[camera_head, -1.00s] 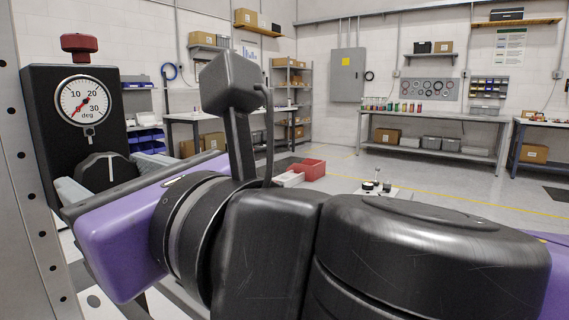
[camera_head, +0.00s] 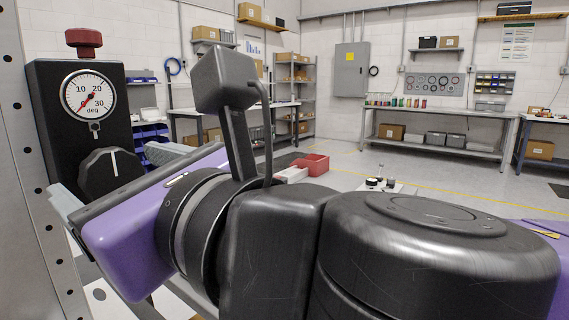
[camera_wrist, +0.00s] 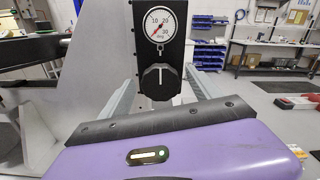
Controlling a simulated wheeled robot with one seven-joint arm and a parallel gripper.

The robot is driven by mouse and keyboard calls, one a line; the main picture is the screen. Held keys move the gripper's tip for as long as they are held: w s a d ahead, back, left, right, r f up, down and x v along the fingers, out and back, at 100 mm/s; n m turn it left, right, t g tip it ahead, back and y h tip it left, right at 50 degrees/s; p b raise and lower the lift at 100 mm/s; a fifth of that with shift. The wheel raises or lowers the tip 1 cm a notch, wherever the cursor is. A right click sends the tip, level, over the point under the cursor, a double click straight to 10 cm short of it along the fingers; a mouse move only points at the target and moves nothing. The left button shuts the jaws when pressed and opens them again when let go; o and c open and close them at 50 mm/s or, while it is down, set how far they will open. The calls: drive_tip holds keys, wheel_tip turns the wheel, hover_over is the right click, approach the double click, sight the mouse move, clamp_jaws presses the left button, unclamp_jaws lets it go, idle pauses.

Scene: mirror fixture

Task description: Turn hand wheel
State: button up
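The hand wheel is a black knob (camera_head: 108,178) with a white line, on the front of a black upright housing (camera_head: 52,130) at the left of the head view. The wheel also shows in the wrist view (camera_wrist: 158,84), its white line near upright. A white dial (camera_head: 88,96) marked 10, 20, 30 deg sits above it, its red needle slanting to the lower left. My gripper (camera_head: 101,168) is open. In the wrist view, its grey fingers (camera_wrist: 160,74) lie left and right of the wheel, with gaps showing. Whether the fingertips reach alongside the wheel is unclear.
A red knob (camera_head: 83,38) tops the housing. A perforated grey post (camera_head: 22,210) stands close at the left. Behind are workbenches (camera_head: 440,146), shelves and a grey wall cabinet (camera_head: 351,70).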

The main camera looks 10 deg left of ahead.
drive_tip(key=p+v, duration=0.1)
drive_tip(key=v, duration=0.6)
drive_tip(key=shift+d, duration=0.4)
drive_tip(key=shift+s, duration=0.15)
